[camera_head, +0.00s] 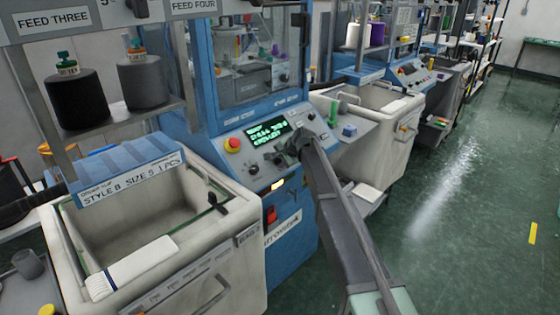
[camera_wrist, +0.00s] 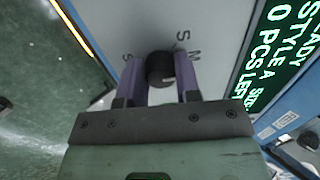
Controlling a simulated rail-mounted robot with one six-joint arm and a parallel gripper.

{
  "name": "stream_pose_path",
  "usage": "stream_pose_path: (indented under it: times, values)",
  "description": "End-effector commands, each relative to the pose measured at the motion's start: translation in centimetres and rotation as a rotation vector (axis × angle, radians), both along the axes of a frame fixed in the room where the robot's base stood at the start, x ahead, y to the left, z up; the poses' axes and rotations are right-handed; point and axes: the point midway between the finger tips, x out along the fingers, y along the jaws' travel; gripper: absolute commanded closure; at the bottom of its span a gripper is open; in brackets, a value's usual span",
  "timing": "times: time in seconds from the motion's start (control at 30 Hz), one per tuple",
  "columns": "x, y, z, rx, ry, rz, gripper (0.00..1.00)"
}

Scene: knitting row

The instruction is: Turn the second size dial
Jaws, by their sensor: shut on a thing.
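In the wrist view a round black dial (camera_wrist: 160,68) stands on a pale panel, with letters S and M printed around it. My gripper (camera_wrist: 161,75) has its two purple-grey fingers closed on either side of the dial. The fingers and the dial's own front hide any pointer mark. In the head view my gripper (camera_head: 294,146) is at the right part of the sloped control panel (camera_head: 243,158) of the blue machine. The gripped dial is hidden there behind my gripper.
A green-lettered screen (camera_head: 268,134) and a red button (camera_head: 233,145) are left of my gripper. A pale bin (camera_head: 165,268) stands at the front left, and another bin (camera_head: 390,145) stands at the right. The green floor (camera_head: 460,220) is open at the right.

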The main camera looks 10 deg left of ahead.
Motion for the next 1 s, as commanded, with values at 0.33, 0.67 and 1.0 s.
stream_pose_path:
  times: [0.33, 0.67, 1.0]
  values:
    - [0.02, -0.02, 0.0, -0.016, -0.022, 0.034, 0.93]
    - [0.04, -0.07, -0.03, -0.096, -0.122, 0.195, 0.93]
    - [0.07, -0.15, -0.05, -0.208, -0.263, 0.421, 0.93]
